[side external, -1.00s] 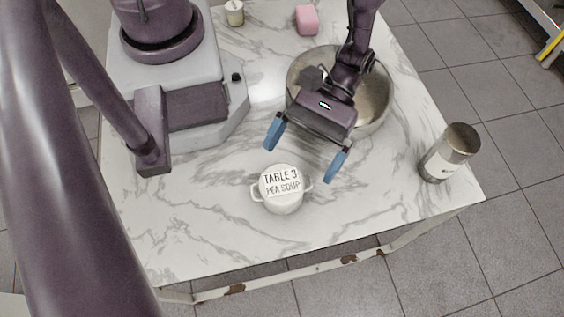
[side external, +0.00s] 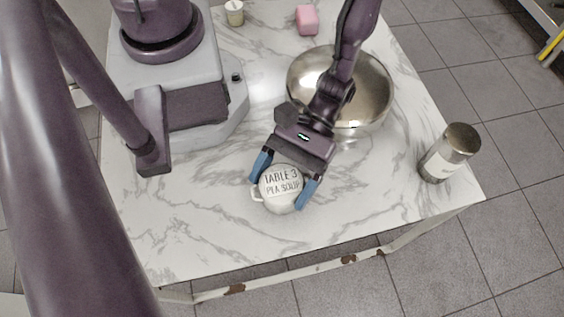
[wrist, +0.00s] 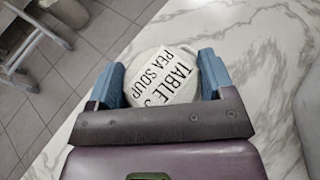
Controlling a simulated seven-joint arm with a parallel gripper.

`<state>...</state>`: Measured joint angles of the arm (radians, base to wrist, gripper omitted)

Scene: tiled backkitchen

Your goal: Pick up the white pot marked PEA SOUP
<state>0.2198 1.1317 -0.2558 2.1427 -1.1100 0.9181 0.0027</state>
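The white pot (side external: 281,190) has a lid marked TABLE 3 PEA SOUP and small side handles. It is upright on the marble table, near the front edge. My gripper (side external: 284,183) is lowered around it, with one blue finger on each side. The fingers have drawn in and appear shut on the pot. In the wrist view, the pot (wrist: 163,75) fills the space between the blue fingertips (wrist: 160,78). One handle shows at the pot's left in the side view; the other is hidden by the right finger.
A metal canister with a label (side external: 449,155) stands near the right edge of the table (side external: 220,235). A pink block (side external: 307,19) and a small cream jar (side external: 234,13) sit at the back. The marble in front is clear.

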